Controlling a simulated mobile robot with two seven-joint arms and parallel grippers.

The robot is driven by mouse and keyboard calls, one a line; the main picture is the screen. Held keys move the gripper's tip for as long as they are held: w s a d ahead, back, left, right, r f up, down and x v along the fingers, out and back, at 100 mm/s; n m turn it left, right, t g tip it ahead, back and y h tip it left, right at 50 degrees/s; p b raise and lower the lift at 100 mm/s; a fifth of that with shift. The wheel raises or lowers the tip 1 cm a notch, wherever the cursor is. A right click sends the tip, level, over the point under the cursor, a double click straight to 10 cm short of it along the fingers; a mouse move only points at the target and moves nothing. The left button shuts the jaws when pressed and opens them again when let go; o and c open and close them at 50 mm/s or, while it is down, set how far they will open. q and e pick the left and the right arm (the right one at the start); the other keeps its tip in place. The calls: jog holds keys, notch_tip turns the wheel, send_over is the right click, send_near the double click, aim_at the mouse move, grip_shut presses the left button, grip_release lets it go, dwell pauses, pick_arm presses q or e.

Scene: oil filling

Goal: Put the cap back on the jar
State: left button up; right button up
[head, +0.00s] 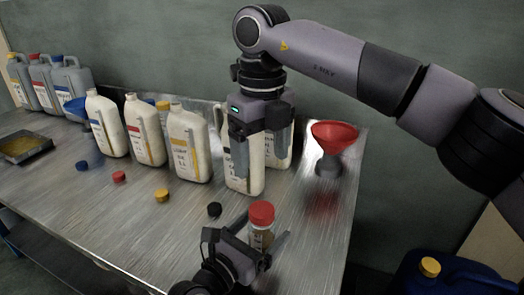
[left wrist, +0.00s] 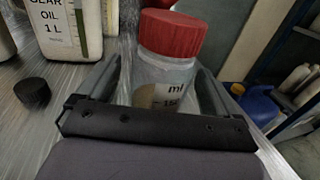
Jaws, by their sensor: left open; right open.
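The jar (head: 262,238) is a small clear container with brown contents, standing upright near the table's front right. The red cap (head: 262,213) sits on top of its mouth; whether it is screwed tight I cannot tell. In the left wrist view the jar (left wrist: 162,80) stands between my fingers, with the red cap (left wrist: 172,33) on it. My left gripper (head: 250,243) is open around the jar, with gaps visible beside it. My right gripper (head: 261,163) is open, pointing down behind and above the jar, in front of white bottles that it partly hides.
White bottles (head: 189,146) stand in a row behind. A black cap (head: 214,209) lies left of the jar; yellow (head: 162,195), red (head: 119,176) and blue (head: 82,165) caps lie farther left. A red funnel (head: 334,136) stands at right. A blue canister (head: 455,278) is beyond the table edge.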

aim_at(253, 239)
pick_arm(q)
jog(key=shift+v, duration=3.3)
